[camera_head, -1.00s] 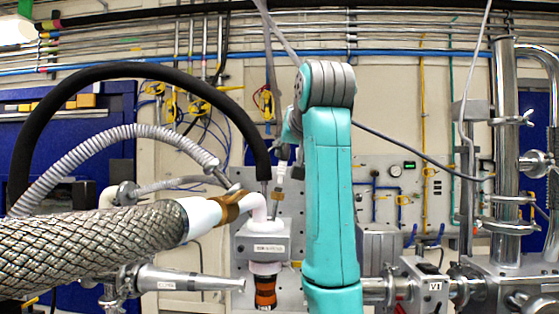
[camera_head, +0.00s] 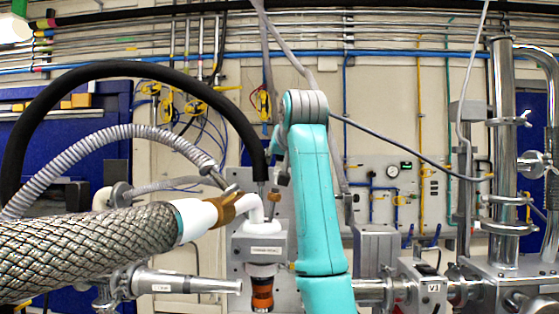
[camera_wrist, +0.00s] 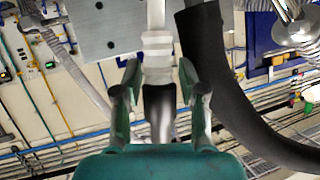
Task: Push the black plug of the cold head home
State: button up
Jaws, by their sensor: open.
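The cold head (camera_head: 262,247) is a pale labelled box in the head view, with an orange-brown part below it. In the wrist view, a dark shiny cylinder (camera_wrist: 160,108), which looks like the black plug, lies in line with a pale ringed fitting (camera_wrist: 157,50). My gripper (camera_wrist: 158,80) is open, with one finger on either side of this pair. I cannot tell whether the fingers touch it or how deep the plug sits. In the head view my teal arm hides most of the gripper, and the plug is not clear there.
A thick black hose (camera_head: 215,97) arches down to the cold head's top and passes close to my gripper's right in the wrist view. A braided hose (camera_head: 90,245) and ribbed grey hose (camera_head: 130,130) crowd the left. Steel pipes and a vacuum chamber (camera_head: 515,280) stand at right.

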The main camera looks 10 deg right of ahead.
jog(key=shift+w, duration=0.1)
grip_shut()
jog(key=shift+f, duration=0.1)
jog(key=f, duration=0.2)
jog(key=shift+a+f, duration=0.25)
jog(key=shift+f, duration=0.15)
grip_release()
jog(key=shift+r, duration=0.1)
